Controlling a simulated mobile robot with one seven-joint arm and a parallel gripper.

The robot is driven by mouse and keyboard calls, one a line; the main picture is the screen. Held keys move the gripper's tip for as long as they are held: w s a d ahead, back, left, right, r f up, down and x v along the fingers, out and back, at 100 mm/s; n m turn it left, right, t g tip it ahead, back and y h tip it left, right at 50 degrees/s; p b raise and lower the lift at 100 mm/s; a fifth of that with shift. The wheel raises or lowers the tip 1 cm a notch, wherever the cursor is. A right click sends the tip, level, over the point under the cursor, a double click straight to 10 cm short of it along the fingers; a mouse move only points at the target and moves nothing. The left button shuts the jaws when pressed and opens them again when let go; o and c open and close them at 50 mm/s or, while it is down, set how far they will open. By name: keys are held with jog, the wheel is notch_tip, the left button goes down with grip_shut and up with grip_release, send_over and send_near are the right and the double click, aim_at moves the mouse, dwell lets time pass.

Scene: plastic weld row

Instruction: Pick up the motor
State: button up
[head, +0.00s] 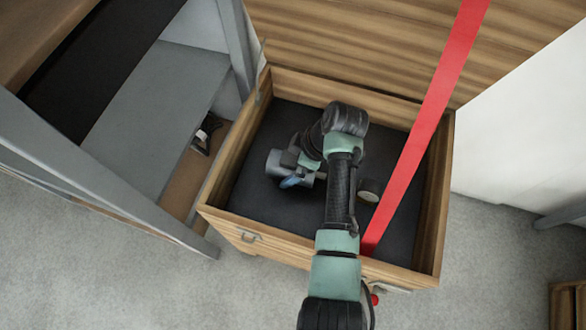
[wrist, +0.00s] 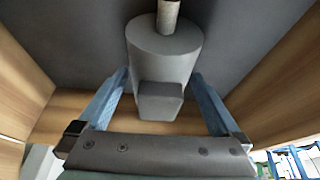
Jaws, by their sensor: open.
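The motor is a grey cylinder with a block on its side and a pale shaft. In the wrist view the motor (wrist: 165,55) lies between the two blue fingers of my gripper (wrist: 160,76). The fingers are open, one on each side, and I cannot tell whether they touch it. In the head view the motor (head: 273,161) is on the dark floor of a wooden crate (head: 232,150), partly hidden by my arm. My gripper (head: 292,181) is low in the crate beside it, with only one blue finger clearly visible.
A dark, round-ended object (head: 369,190) lies in the crate right of my arm. A red strap (head: 425,120) runs from the raised wooden lid (head: 360,40) to the crate's near side. A grey metal frame (head: 110,185) stands close on the left. Crate walls surround my gripper.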

grip_shut()
jog(key=shift+w+r, duration=0.15)
jog(key=shift+r, duration=0.05)
dwell(0.5)
